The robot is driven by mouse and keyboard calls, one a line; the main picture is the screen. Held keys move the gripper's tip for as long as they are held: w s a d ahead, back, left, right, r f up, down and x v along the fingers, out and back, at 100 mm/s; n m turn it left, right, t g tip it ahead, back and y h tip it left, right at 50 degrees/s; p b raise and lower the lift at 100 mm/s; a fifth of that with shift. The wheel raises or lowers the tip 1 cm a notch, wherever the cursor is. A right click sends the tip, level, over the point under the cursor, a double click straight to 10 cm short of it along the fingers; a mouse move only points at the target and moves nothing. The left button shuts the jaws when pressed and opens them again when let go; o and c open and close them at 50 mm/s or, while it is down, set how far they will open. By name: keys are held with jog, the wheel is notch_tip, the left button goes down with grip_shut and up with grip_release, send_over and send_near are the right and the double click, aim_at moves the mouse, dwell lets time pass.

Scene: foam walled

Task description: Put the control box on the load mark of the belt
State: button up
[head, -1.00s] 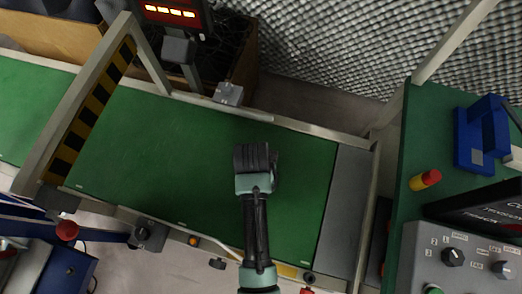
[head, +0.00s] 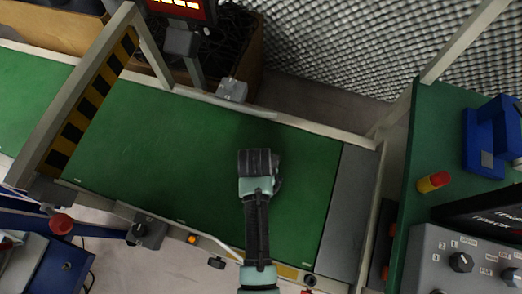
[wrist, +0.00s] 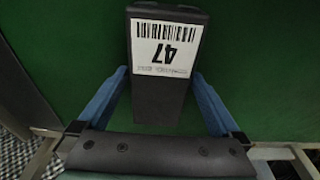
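The control box (wrist: 160,95), a dark box with a white label reading 47 and a barcode, fills the upper middle of the wrist view. My gripper (wrist: 161,72) has its blue fingertips against both sides of it, and green belt shows around it. In the head view my gripper (head: 259,163) is over the right half of the green belt (head: 160,140). There the box cannot be told apart from the dark end of my arm. How high the box is above the belt cannot be told. I cannot make out the load mark.
A striped yellow-black frame (head: 85,110) spans the belt at left. A grey plate (head: 347,215) closes its right end. A red display (head: 182,8) stands behind. A green side table (head: 440,150) at right carries a blue device (head: 484,140) and a grey control panel (head: 455,262).

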jog(key=shift+r, duration=0.1)
notch_tip(320, 180, up, 12)
jog(key=s+p, duration=0.2)
jog(key=p, duration=0.3)
jog(key=w+r+n+t, duration=0.1)
jog(key=w+r+t, duration=0.7)
jog(key=w+r, duration=0.95)
notch_tip(320, 180, up, 19)
jog(key=w+t, duration=0.3)
jog(key=t, duration=0.2)
jog(key=s+r+n+t, duration=0.1)
jog(key=s+r+t, duration=0.3)
jog(key=r, duration=0.7)
jog(key=s+r+t, duration=0.4)
jog(key=s+r, duration=0.1)
jog(key=r, duration=0.6)
jog(key=s+r+n+t, duration=0.1)
jog(key=s+r+t, duration=0.3)
jog(key=r, duration=0.7)
jog(key=shift+s+n+t+y, duration=0.3)
jog(key=shift+s, duration=0.5)
